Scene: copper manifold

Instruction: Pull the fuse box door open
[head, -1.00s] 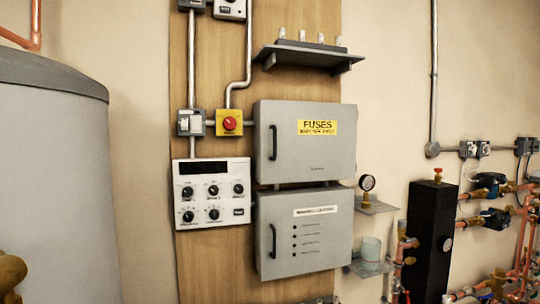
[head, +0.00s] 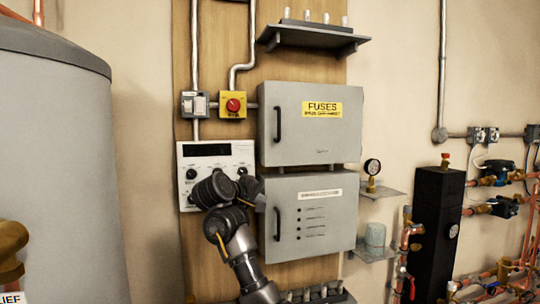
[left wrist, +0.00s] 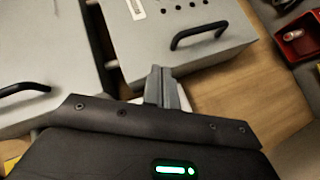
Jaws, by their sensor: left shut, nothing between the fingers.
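The fuse box (head: 310,140) is a grey metal box with a yellow FUSES label (head: 322,109), and its door looks shut. Its black upright handle (head: 278,126) is on the door's left edge. In the left wrist view the handle (left wrist: 22,91) shows at the left edge, beside part of the fuse box door (left wrist: 40,50). My left gripper (head: 258,188) is below and left of this handle, near the gap between the two boxes. In the left wrist view its fingers (left wrist: 160,82) are together, empty and apart from both handles. My right gripper is not in view.
A second grey box (head: 325,235) with its own black handle (head: 277,223) hangs just below. Left of the boxes are a white control panel (head: 190,165) and a red button (head: 233,104). A shelf (head: 315,36) juts out above. A red bin (left wrist: 298,38) shows at the wrist view's right.

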